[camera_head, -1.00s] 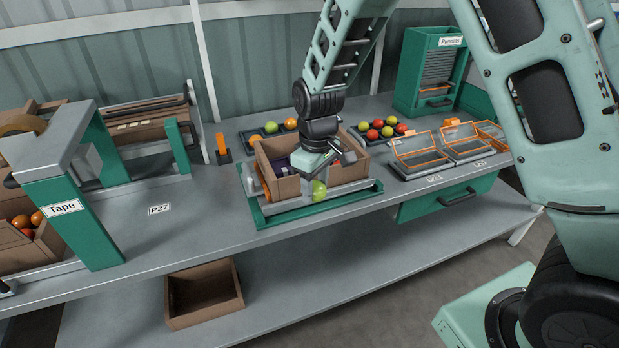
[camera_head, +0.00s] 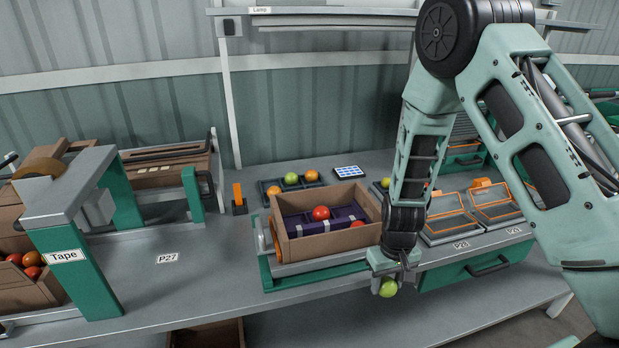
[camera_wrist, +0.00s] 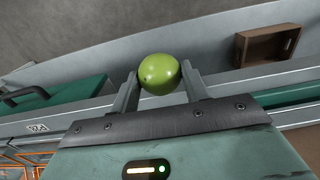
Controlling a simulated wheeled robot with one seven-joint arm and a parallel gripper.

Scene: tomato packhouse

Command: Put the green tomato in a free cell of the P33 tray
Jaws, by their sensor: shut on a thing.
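My gripper (camera_head: 384,280) is shut on a green tomato (camera_head: 388,289) and holds it in the air in front of the bench edge, right of the cardboard box. In the wrist view the green tomato (camera_wrist: 160,74) sits between the two fingertips. A dark tray with cells (camera_head: 269,190) stands behind the box, holding orange tomatoes and a green one. Another dark tray, behind my arm, is mostly hidden; a yellow-green tomato (camera_head: 385,183) shows there. No P33 label is readable, so I cannot tell which tray it is.
The cardboard box (camera_head: 330,239) holds red tomatoes and a purple insert, on a green-framed stand. Orange-rimmed punnets (camera_head: 447,229) stand at right. A tape machine (camera_head: 70,225) stands at left. Bench near the P27 label (camera_head: 167,258) is clear. A brown crate (camera_wrist: 268,46) lies below.

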